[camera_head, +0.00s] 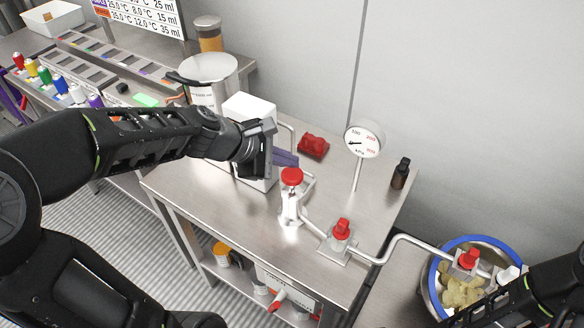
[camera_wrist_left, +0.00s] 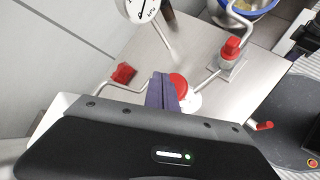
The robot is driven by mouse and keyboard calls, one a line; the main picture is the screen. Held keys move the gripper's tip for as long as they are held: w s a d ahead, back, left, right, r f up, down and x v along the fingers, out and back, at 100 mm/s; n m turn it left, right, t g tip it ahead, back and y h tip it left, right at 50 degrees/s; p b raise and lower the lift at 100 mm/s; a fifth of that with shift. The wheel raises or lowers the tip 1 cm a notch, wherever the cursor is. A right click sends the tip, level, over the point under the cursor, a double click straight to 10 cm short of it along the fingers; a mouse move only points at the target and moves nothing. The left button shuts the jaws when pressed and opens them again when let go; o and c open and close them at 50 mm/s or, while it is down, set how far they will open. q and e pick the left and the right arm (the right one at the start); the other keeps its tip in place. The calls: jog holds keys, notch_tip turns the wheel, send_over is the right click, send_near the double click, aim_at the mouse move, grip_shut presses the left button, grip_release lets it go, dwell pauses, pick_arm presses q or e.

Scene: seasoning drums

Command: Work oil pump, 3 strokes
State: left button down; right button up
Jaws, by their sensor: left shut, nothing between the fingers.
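The oil pump (camera_head: 290,204) is a white upright cylinder with a red round knob (camera_head: 291,177) on top, standing on the steel table. The knob also shows in the left wrist view (camera_wrist_left: 180,84). My left gripper (camera_head: 288,159) has purple fingers, shut and empty, just behind and left of the knob in the head view. In the left wrist view, the shut fingers (camera_wrist_left: 161,92) appear beside the knob and partly overlap it. I cannot tell whether they touch it. My right arm shows at the lower right of the head view; its fingers are not visible.
A pressure gauge (camera_head: 363,139) stands behind the pump. A pipe runs right through a red-topped valve (camera_head: 341,238) toward a blue-rimmed drum (camera_head: 438,263) with chips. A white box (camera_head: 250,107), a red block (camera_head: 313,146) and a dark bottle (camera_head: 400,173) stand nearby.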

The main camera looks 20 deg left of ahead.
aim_at(288, 172)
pick_arm(q)
notch_tip(288, 172, up, 5)
jog(key=p, duration=0.5)
jog(key=shift+r, duration=0.1)
dwell(2.6)
